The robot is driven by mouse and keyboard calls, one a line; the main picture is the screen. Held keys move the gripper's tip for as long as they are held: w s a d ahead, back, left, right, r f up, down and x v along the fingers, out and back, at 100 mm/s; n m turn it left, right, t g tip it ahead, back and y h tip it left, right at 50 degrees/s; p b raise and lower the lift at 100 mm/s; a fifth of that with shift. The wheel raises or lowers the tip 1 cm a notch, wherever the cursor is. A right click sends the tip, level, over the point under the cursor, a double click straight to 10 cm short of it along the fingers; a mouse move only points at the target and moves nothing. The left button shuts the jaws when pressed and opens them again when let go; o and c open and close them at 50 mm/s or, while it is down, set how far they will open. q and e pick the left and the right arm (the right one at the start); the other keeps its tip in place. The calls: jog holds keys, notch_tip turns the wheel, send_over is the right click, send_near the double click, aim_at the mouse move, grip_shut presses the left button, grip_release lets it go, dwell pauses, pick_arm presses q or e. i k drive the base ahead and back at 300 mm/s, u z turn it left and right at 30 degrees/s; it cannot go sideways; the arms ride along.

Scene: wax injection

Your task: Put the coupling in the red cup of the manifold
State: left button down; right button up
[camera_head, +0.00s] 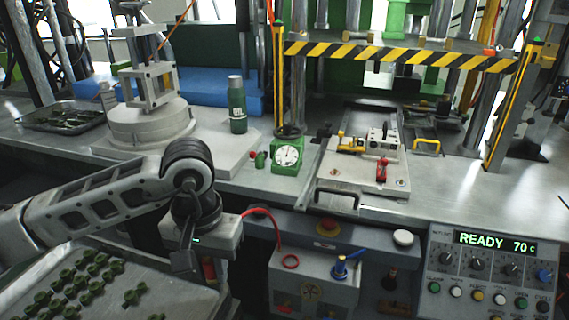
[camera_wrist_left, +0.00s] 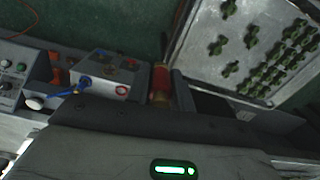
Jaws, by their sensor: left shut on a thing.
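My left gripper (camera_head: 197,262) hangs at the lower left, left of the manifold. In the left wrist view, its two dark fingers (camera_wrist_left: 161,84) are shut on a reddish, brass-toned cylinder, the coupling (camera_wrist_left: 160,86). A bit of red beside the gripper in the head view seems to be the coupling (camera_head: 209,270); much of it is hidden. The manifold (camera_head: 325,288) is a pale grey box at bottom centre, right of the gripper. Its red cup (camera_head: 290,261) shows as a red ring on top, apart from the coupling. A blue fitting (camera_head: 340,267) stands beside it. My right gripper is not in view.
A tray of green parts (camera_head: 100,285) lies at the lower left. A red hose (camera_head: 262,212) arcs between gripper and manifold. A control panel (camera_head: 490,270) reading READY is at the right. A green gauge (camera_head: 287,156) and metal mould plate (camera_head: 350,175) sit on the bench behind.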

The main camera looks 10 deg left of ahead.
aim_at(290, 262)
jog(key=u, duration=0.05)
jog(key=i, duration=0.85)
jog(key=z, duration=0.7)
